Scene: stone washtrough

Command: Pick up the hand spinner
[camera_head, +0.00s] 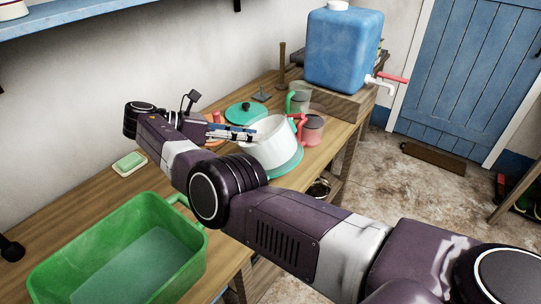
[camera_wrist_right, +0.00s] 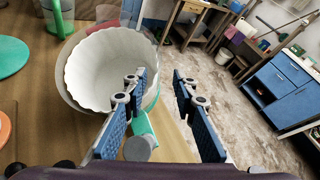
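What I take for the hand spinner is a white tub (camera_head: 262,152) on a teal base, standing on the wooden counter. In the wrist view its white scalloped inside (camera_wrist_right: 98,72) sits within a clear outer bowl, with a teal part and a grey round knob low between my fingers. My right gripper (camera_head: 240,134) is at the left side of the tub's rim in the head view. In the wrist view the right gripper (camera_wrist_right: 160,82) is open, its blue-padded fingers apart, just right of the bowl's rim. I cannot tell whether they touch it. My left gripper is not in view.
A teal lid (camera_head: 245,112) lies behind the tub. Clear jugs with a green handle (camera_head: 300,101) and a red handle (camera_head: 314,128) stand close by. A blue water container (camera_head: 342,50) stands on a wooden block. A green basin (camera_head: 60,258) and soap dish (camera_head: 130,163) are at left.

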